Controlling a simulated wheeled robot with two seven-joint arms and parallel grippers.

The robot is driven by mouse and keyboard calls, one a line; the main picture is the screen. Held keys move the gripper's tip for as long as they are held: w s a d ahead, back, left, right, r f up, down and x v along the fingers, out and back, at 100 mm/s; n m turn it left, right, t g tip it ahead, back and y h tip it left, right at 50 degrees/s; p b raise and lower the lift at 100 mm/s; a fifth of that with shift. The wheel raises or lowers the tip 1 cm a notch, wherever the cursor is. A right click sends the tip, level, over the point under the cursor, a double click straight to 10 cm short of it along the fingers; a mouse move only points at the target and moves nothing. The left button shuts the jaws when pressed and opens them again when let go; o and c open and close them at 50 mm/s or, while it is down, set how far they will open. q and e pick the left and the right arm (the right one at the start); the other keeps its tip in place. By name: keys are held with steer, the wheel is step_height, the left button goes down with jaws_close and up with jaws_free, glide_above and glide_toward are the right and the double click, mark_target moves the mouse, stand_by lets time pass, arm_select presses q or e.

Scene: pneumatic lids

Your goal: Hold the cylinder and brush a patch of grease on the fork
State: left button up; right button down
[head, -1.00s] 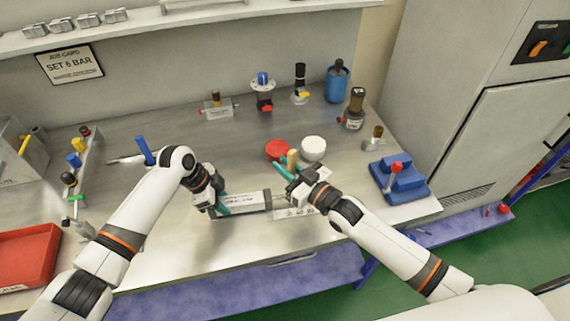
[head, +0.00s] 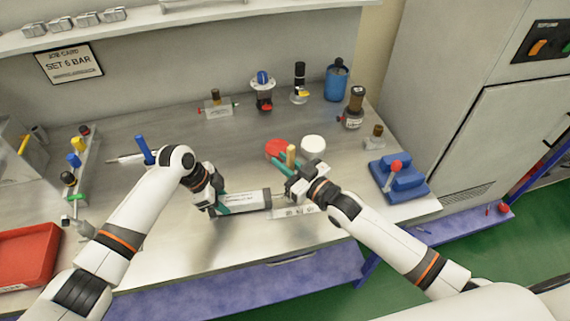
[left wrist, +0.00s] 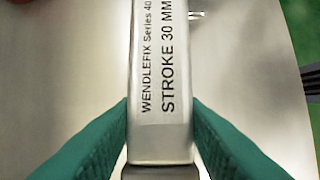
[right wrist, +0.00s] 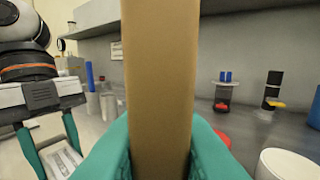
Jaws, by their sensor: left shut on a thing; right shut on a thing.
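The cylinder (head: 243,202), a silver body with black lettering and dark ends, lies level just above the bench front. My left gripper (head: 222,206) is shut on its left end; the lettered face and teal fingers fill the left wrist view (left wrist: 162,95). My right gripper (head: 285,166) is shut on the tan handle of the brush (head: 291,152), which stands upright, right of the cylinder. The handle also fills the middle of the right wrist view (right wrist: 158,90). The bristles are hidden. The fork at the cylinder's right end cannot be made out clearly, nor any grease on it.
A red round lid (head: 277,149) and a white round pot (head: 313,146) stand just behind the right gripper. A blue fixture (head: 399,180) stands right, a red tray (head: 28,254) left.

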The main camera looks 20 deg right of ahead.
arm_select(q)
steer(key=shift+s+a+f, duration=0.1)
steer(key=shift+f, duration=0.1)
arm_select(e)
steer(key=shift+w, duration=0.15)
steer(key=shift+s+a+f, duration=0.1)
steer(key=shift+s+f, duration=0.1)
steer(key=shift+s, duration=0.8)
steer(key=shift+w+r, duration=0.15)
steer(key=shift+w, duration=0.35)
steer(key=shift+w, duration=0.1)
steer(key=shift+w+r, duration=0.1)
steer(key=shift+w, duration=0.35)
steer(key=shift+r, duration=0.1)
